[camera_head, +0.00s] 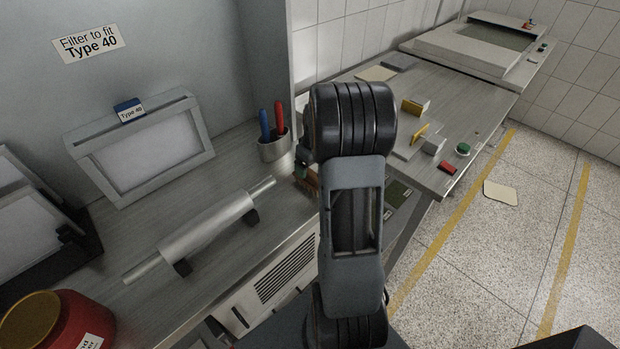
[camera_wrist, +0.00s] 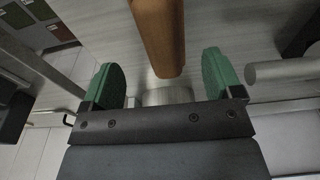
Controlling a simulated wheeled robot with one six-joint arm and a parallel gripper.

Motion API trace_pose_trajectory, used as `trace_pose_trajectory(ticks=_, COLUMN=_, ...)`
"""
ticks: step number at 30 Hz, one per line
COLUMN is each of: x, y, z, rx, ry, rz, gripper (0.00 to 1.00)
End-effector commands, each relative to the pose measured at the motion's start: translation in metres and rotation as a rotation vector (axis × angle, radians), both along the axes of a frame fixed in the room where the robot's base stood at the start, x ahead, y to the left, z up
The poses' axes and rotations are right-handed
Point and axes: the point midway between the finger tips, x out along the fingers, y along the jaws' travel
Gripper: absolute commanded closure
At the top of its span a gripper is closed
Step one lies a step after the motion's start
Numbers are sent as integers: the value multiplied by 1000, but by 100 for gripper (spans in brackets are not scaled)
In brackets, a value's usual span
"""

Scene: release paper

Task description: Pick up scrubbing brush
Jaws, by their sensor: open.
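The scrubbing brush shows as a brown wooden piece (camera_wrist: 158,36) in the wrist view, reaching down from the top edge. Its near end lies between my gripper's (camera_wrist: 163,84) two green fingertips, with a gap on both sides. My gripper is open and holds nothing. In the head view only a small brown part of the brush (camera_head: 309,180) shows on the counter, just left of my arm. The rest is hidden behind the arm. Its bristles cannot be made out.
A metal cup (camera_head: 274,150) with red and blue handled tools stands behind the brush. A metal roller (camera_head: 205,225) on dark supports lies to the left. A framed filter (camera_head: 140,150) leans at the back. A red can (camera_head: 62,325) stands front left.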

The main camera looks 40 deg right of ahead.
Motion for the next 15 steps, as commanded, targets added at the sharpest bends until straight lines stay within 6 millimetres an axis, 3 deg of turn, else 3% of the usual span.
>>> trace_pose_trajectory(ticks=7, x=1, y=2, z=-14, rx=2, ry=3, rz=0, gripper=15)
trace_pose_trajectory(ticks=15, x=6, y=5, z=-49, rx=1, ry=2, rz=1, gripper=15)
